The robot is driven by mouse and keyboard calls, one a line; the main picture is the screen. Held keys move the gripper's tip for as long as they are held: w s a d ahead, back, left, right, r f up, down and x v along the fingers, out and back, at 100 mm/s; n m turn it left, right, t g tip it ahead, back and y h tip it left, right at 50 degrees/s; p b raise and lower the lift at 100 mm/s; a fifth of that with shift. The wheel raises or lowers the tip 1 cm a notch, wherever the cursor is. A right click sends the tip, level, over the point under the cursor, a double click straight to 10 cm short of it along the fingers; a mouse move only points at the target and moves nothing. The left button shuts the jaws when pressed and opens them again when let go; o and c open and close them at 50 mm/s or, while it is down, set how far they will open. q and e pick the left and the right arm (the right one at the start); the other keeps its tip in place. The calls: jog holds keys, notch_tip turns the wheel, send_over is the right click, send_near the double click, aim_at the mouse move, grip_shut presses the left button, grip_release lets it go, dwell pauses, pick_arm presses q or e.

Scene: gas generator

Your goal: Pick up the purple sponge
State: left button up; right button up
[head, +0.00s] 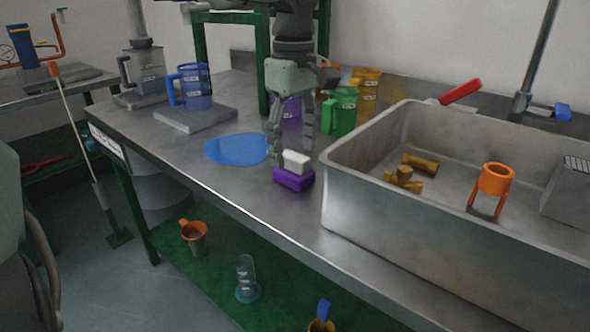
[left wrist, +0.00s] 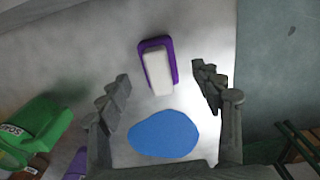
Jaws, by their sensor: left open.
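The purple sponge (head: 294,180) has a white upper block and lies on the steel worktop (head: 240,183) just left of the sink basin. It also shows in the left wrist view (left wrist: 158,68), upper middle. My left gripper (head: 292,148) is open and empty, pointing down above and slightly behind the sponge. In the left wrist view its fingers (left wrist: 161,76) stand apart on either side of the sponge's line, with clear space between them and it. My right gripper is not in view.
A flat blue patch (head: 238,149) lies left of the sponge. The steel sink (head: 440,211) rises close on the right. Purple (head: 288,111), green (head: 341,112) and yellow (head: 366,92) jugs stand behind. A blue jug (head: 189,87) stands on a plate at left. The front worktop is clear.

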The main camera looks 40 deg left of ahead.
aim_at(294, 154)
pick_arm(q)
notch_tip(294, 154, down, 4)
jog(key=shift+r, duration=0.2)
jog(key=shift+w, duration=0.1)
jog(key=c, duration=1.2)
jog(key=shift+o, duration=0.2)
jog(key=shift+r, duration=0.15)
notch_tip(294, 154, up, 10)
jog(key=shift+f, duration=0.1)
